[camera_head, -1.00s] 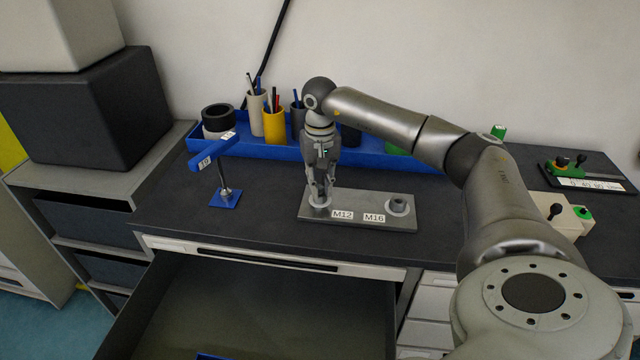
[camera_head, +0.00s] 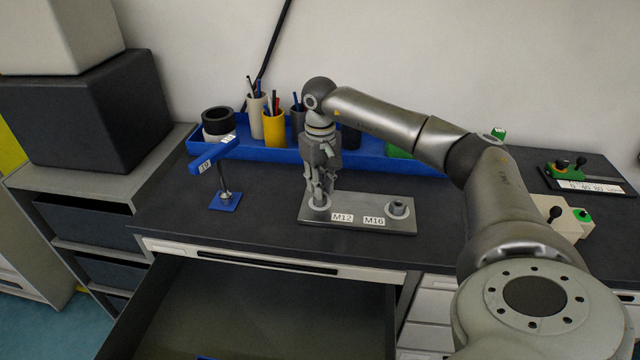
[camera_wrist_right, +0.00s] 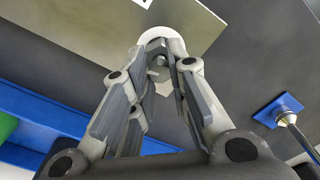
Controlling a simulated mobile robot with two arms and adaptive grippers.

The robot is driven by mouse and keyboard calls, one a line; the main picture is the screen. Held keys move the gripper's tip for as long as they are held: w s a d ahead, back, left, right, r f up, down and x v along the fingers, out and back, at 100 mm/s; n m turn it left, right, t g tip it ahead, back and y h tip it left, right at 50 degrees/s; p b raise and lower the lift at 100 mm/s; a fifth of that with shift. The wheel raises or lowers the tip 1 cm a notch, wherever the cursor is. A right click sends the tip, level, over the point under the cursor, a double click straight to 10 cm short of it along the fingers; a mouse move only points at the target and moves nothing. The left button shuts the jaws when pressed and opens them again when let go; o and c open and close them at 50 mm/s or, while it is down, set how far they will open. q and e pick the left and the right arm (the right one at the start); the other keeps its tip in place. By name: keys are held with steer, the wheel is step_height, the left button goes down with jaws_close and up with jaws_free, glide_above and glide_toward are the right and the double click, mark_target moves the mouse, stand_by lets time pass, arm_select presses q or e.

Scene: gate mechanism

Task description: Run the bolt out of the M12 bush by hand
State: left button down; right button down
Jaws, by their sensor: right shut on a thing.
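The grey plate (camera_head: 365,222) lies on the dark bench top, with an M12 label (camera_head: 342,217) and an M16 label (camera_head: 374,219). The M12 bush (camera_head: 317,207) is at the plate's left end, and my right gripper (camera_head: 319,196) points straight down over it. The gripper is shut on the bolt (camera_wrist_right: 161,76), which is mostly hidden between the fingers. The wrist view shows the bush's pale ring (camera_wrist_right: 165,38) around the fingertips. I cannot tell how far the bolt sits in the bush. The M16 bush (camera_head: 398,208) stands at the right. My left gripper is not in view.
A blue T-handled tool (camera_head: 212,157) stands upright on a blue base left of the plate. A long blue tray (camera_head: 285,153) with cups of pens runs behind. An open drawer (camera_head: 250,310) juts out in front. Green-buttoned boxes (camera_head: 570,216) stand at the right.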

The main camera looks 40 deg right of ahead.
steer(key=shift+r, duration=0.4)
steer(key=shift+r+p, duration=1.25)
steer(key=shift+r, duration=0.2)
steer(key=shift+r, duration=0.1)
steer(key=shift+r+p, duration=1.2)
steer(key=shift+r, duration=0.35)
